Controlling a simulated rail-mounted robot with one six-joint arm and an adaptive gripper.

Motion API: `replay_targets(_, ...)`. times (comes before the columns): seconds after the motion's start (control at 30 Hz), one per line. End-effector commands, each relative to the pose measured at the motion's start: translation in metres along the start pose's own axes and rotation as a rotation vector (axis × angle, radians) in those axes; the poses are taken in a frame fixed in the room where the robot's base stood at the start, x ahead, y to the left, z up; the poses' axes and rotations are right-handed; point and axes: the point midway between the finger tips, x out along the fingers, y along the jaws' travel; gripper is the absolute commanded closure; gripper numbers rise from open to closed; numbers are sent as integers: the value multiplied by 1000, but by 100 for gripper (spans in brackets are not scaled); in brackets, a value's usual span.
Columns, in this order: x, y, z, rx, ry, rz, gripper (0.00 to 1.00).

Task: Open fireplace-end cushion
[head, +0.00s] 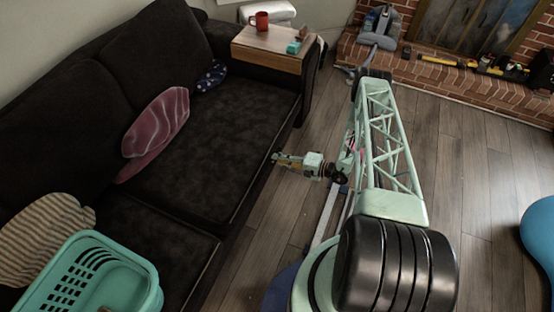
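The fireplace-end seat cushion (222,145) of the dark sofa lies flat, at the end nearer the brick hearth. Its front edge faces the wood floor. My gripper (279,158) is at this front edge, about midway along the cushion, pointing left toward it. The fingertips overlap the edge in the picture; I cannot tell if they touch it. The fingers are too small to show whether they are open or shut.
A wooden armrest tray (268,49) holds a red mug (260,20). A teal basket (87,280) stands at the near end. Floor right of my arm is mostly clear.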

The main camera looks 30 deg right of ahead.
Motion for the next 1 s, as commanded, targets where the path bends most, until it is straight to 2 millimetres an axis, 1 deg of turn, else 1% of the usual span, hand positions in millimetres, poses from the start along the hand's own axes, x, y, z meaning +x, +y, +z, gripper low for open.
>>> replay_targets(0.3, 1, 0, 0, 0, 0, 0, 90)
replay_targets(0.4, 1, 0, 0, 0, 0, 0, 99)
replay_targets(0.43, 1, 0, 0, 0, 0, 0, 100)
replay_targets(0.77, 0, 2, 0, 0, -1, -2, 100)
replay_targets(1.0, -6, 13, 3, 1, -6, -19, 100)
